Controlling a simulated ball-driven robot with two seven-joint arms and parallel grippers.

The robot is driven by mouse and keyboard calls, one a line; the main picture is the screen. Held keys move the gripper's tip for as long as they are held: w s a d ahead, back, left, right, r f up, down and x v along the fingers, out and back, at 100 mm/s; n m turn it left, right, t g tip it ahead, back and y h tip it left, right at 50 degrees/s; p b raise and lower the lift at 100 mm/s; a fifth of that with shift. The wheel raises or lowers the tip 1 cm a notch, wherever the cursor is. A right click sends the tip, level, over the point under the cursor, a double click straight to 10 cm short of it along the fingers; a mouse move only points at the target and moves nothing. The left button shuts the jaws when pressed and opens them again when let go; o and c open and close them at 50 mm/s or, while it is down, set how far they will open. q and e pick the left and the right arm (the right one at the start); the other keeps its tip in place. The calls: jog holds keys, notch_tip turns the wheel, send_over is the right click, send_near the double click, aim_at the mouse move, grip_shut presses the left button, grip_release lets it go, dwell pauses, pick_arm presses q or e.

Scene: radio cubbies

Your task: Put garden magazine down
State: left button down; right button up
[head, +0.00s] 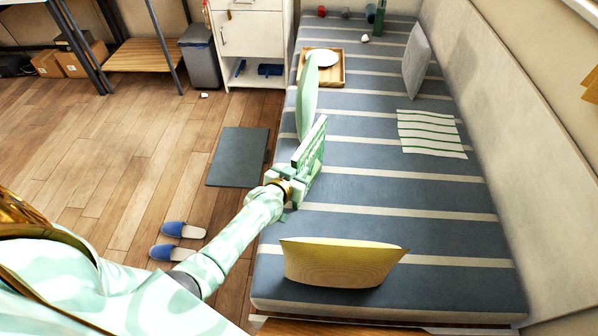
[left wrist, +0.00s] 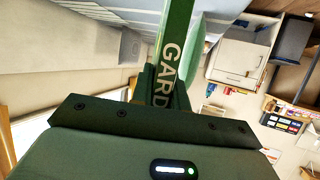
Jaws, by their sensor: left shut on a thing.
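My left gripper (head: 288,186) is shut on the green garden magazine (head: 312,150), held upright on edge above the left side of the striped daybed (head: 350,205). In the left wrist view the magazine (left wrist: 172,60) stands between the jaws, its spine showing white letters "GARD". A pale green cushion (head: 307,98) stands just behind the magazine in the head view. I cannot tell whether the magazine touches the mattress. My right gripper is not in view.
A yellow cushion (head: 340,263) stands near the bed's front. A wooden tray with a white plate (head: 322,58), a grey cushion (head: 416,62) and a striped cloth (head: 430,134) are farther back. The mattress middle is clear. Blue slippers (head: 183,230) lie on the floor.

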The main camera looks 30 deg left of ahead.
pick_arm(q)
jog(key=shift+f, duration=0.15)
jog(key=c, duration=1.4)
grip_release()
jog(key=shift+o, duration=0.2)
